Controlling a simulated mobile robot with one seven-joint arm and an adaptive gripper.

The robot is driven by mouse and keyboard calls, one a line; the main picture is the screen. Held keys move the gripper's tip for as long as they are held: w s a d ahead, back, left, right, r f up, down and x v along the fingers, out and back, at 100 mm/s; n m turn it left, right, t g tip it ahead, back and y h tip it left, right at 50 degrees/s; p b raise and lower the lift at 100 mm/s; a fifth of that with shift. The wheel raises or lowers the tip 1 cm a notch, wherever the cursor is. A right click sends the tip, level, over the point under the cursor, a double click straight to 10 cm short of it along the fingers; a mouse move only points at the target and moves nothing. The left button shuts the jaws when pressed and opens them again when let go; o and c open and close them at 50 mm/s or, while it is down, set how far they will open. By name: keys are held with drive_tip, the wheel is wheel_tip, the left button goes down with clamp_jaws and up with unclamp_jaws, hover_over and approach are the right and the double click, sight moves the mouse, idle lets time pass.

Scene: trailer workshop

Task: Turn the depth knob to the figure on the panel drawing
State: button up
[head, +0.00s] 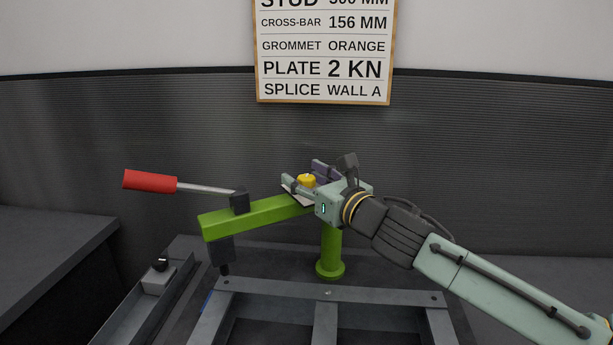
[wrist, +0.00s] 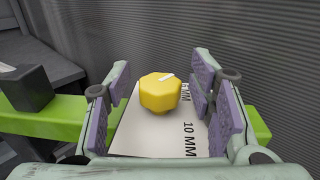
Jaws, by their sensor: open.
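The yellow faceted knob (wrist: 160,92) stands on a white scale plate (wrist: 140,138) on the green arm of the press; it also shows in the head view (head: 306,181). A white mark on its top points to the upper right, toward a label ending in MM whose figure is partly hidden. "10 MM" is readable nearer my wrist. My gripper (wrist: 161,78) is open, its purple-padded fingers either side of the knob with visible gaps. The panel drawing (head: 324,57) hangs on the wall; its top is cut off. Visible lines include CROSS-BAR 156 MM and PLATE 2 KN; no depth line shows.
The green press arm (head: 255,216) carries a red-handled lever (head: 150,181) on its left and sits on a green post (head: 330,250). A grey metal frame (head: 330,291) lies below. A dark bench (head: 45,235) stands at left; the ribbed wall is close behind.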

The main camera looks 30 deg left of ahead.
drive_tip(key=c, duration=1.2)
drive_tip(key=shift+o, duration=0.2)
drive_tip(key=shift+f+t+b, duration=0.1)
drive_tip(key=shift+t+b, duration=0.2)
drive_tip(key=shift+b, duration=0.1)
drive_tip(key=shift+s+f+m+t+h+b, duration=0.15)
drive_tip(key=shift+m+t+h+b, duration=0.35)
drive_tip(key=shift+b, duration=0.4)
drive_tip(key=m+t+h+b, duration=0.2)
drive_tip(key=t+b, duration=0.1)
drive_tip(key=shift+a, duration=0.1)
drive_tip(key=m+t+h+b, duration=0.2)
drive_tip(key=m+t+h, duration=0.2)
drive_tip(key=m+h, duration=0.1)
drive_tip(key=shift+r+b, duration=0.2)
drive_tip(key=shift+b, duration=0.2)
drive_tip(key=shift+m+t+h+b, duration=0.6)
drive_tip(key=shift+m+h, duration=0.45)
drive_tip(key=shift+h, duration=0.65)
drive_tip(key=shift+m+t+h+b, duration=0.55)
drive_tip(key=shift+m+h, duration=0.5)
drive_tip(key=shift+h, duration=0.65)
